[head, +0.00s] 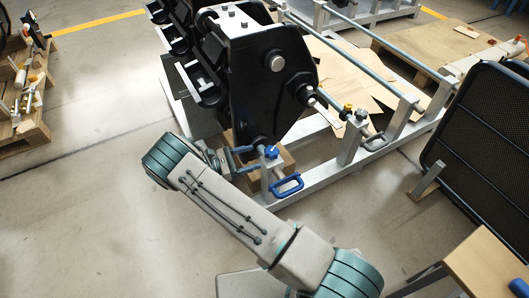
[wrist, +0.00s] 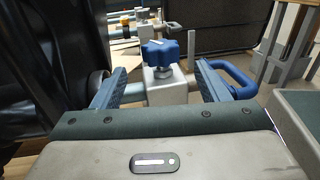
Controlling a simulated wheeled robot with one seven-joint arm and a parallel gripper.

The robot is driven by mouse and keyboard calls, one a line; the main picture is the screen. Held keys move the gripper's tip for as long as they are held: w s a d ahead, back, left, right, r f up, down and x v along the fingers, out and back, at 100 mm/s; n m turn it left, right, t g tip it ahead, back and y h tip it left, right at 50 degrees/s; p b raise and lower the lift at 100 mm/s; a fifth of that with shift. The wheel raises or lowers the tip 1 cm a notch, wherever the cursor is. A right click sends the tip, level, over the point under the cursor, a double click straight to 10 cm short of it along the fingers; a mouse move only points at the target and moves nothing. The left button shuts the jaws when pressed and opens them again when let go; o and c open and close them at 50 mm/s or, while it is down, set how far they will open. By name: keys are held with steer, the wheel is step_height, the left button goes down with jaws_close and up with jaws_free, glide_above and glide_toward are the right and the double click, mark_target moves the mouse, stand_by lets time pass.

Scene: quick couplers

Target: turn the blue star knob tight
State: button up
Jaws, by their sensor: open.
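The blue star knob (wrist: 160,52) sits on top of a light grey block (wrist: 165,84) in the wrist view. In the head view the knob (head: 271,152) shows small at the near end of the grey frame. My gripper (wrist: 158,80) is open, with one finger to the left of the block and the other to its right. The knob appears between and beyond the fingers, and I see no contact. In the head view my gripper (head: 230,160) is near the knob, partly hidden by my arm.
A blue loop handle (head: 288,186) sticks out beside the block; it is close to my right finger in the wrist view. A big black machine part (head: 262,80) stands beside the knob. A yellow knob (head: 348,107) is on another block farther along. A black mesh panel (head: 485,130) stands at right.

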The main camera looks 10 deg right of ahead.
steer(key=a, duration=0.4)
steer(key=s+a, duration=0.1)
steer(key=a, duration=0.1)
stand_by(0.3)
steer(key=s+d+r+m+g+y+p, duration=0.2)
steer(key=d+r+m+y+p, duration=0.15)
steer(key=r, duration=0.65)
steer(key=s+d+r+m+g+y+p, duration=0.25)
steer(key=d+r+p, duration=0.2)
steer(key=r, duration=0.65)
steer(key=s+d+r+m+g+y+p, duration=0.1)
steer(key=s+d+r+m+y+p, duration=0.25)
steer(key=r, duration=0.65)
steer(key=s+d+r+m+t+y+p, duration=0.1)
steer(key=s+r+m+t+y+p, duration=0.1)
steer(key=s+r+m+y+p, duration=0.2)
steer(key=s+d+r+m+t+y+p, duration=0.2)
steer(key=s+r+m+p, duration=0.4)
steer(key=s+r+p, duration=0.5)
step_height(320, 180, up, 10)
steer(key=shift+s+f+t+y, duration=0.25)
steer(key=shift+s+t+y, duration=0.5)
steer(key=shift+s+y, duration=0.3)
